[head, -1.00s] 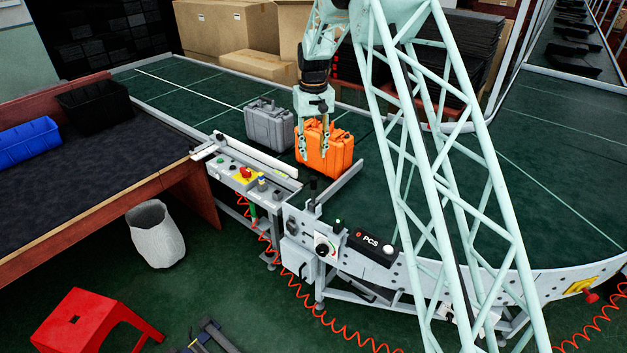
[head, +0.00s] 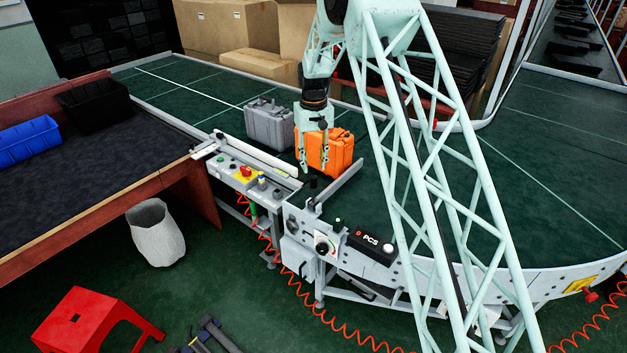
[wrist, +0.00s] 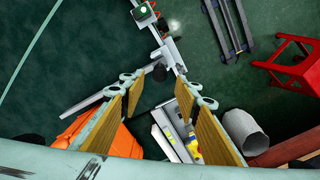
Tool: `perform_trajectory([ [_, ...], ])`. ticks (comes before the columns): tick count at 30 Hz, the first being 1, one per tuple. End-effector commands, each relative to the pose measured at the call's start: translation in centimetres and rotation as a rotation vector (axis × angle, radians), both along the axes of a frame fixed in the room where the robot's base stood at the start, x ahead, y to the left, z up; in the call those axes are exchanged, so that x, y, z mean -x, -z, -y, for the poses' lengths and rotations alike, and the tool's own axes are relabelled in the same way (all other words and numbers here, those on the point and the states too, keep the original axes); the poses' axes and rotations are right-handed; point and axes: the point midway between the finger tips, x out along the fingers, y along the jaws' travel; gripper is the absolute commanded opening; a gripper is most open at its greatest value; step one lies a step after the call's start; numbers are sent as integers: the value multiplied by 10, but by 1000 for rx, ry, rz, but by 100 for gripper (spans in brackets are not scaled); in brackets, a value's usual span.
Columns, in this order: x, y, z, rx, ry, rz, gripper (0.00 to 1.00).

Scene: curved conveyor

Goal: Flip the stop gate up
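A pale grey bar (head: 340,184), apparently the stop gate, slants across the green belt from the near edge. It shows in the wrist view (wrist: 86,104), left of a black knob (wrist: 159,72). The knob is near the bar's near end in the head view (head: 313,183). My gripper (head: 314,172) points down with its fingers spread apart and empty, just above and behind the knob in the picture. In the wrist view my gripper (wrist: 164,92) has the knob between its fingertips in line of sight. Contact cannot be told.
An orange case (head: 338,152) stands close behind my gripper, with a grey case (head: 268,126) left of it. A control panel (head: 246,178) and a grey side rail (head: 262,157) lie to the left. A PCS counter box (head: 372,246) sits on the near edge.

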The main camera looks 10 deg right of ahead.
Motion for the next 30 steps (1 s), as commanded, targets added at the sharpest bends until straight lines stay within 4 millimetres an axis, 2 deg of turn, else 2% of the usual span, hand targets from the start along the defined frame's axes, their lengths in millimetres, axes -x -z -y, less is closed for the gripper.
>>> perform_trajectory([
  [9,0,42,0,0,0,-2,30],
  [15,0,63,0,0,0,-1,30],
  [21,0,75,0,0,0,0,30],
  [30,0,78,0,0,0,0,30],
])
